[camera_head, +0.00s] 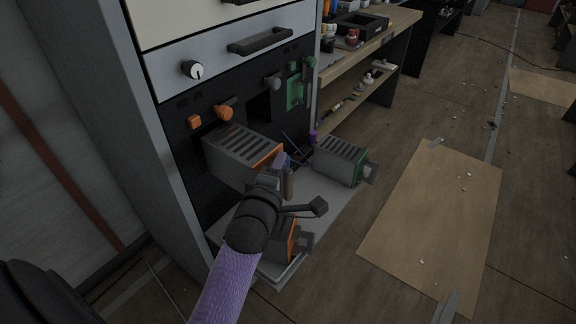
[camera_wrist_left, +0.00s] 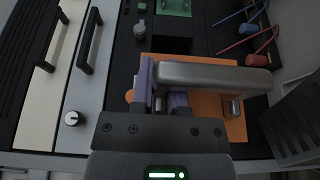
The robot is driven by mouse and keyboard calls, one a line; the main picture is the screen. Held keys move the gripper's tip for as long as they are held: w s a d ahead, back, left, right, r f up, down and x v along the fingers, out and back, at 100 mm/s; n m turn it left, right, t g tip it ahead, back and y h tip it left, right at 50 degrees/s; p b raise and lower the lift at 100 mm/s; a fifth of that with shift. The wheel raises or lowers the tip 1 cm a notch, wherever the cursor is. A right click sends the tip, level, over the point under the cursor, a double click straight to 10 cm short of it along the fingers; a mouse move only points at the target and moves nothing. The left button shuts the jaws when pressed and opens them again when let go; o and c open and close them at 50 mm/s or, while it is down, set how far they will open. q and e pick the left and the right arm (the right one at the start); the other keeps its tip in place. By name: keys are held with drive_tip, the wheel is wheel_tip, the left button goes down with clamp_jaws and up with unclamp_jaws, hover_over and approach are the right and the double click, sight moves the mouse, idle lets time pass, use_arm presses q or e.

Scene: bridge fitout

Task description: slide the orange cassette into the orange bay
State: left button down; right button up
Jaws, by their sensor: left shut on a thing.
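The orange cassette (camera_head: 237,152) is a grey slotted box with an orange front plate. It is in front of the black panel, below the orange knob (camera_head: 223,112) and orange square (camera_head: 194,121). The orange bay's opening is hidden behind it, and I cannot tell whether its rear end is inside. My left gripper (camera_head: 283,176) is shut on the cassette's handle. The left wrist view shows the purple fingers (camera_wrist_left: 165,98) on the grey handle (camera_wrist_left: 205,76), before the orange plate (camera_wrist_left: 215,125). My right gripper is not in view.
A green-fronted cassette (camera_head: 338,160) and another orange-fronted one (camera_head: 292,237) rest on the pale tray (camera_head: 338,203). A dark opening (camera_head: 259,109) and green bay (camera_head: 294,93) lie right of the held cassette. Blue and red cables (camera_wrist_left: 245,38) show nearby. Shelves (camera_head: 345,66) stand behind.

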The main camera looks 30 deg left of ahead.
sight(267, 160)
use_arm(q)
drive_tip(key=shift+w+a+f, duration=0.1)
drive_tip(key=shift+a, duration=0.7)
drive_tip(key=shift+w+a+f, duration=0.1)
drive_tip(key=shift+a, duration=1.45)
drive_tip(key=shift+w+a+f, duration=0.1)
drive_tip(key=shift+w+a, duration=0.05)
drive_tip(key=shift+a, duration=1)
drive_tip(key=shift+w+a+f+b, duration=0.15)
drive_tip(key=shift+a+b, duration=0.25)
drive_tip(key=shift+a, duration=0.75)
drive_tip(key=shift+w+a+f+b, duration=0.15)
drive_tip(key=shift+a+b, duration=0.4)
drive_tip(key=shift+a, duration=1.5)
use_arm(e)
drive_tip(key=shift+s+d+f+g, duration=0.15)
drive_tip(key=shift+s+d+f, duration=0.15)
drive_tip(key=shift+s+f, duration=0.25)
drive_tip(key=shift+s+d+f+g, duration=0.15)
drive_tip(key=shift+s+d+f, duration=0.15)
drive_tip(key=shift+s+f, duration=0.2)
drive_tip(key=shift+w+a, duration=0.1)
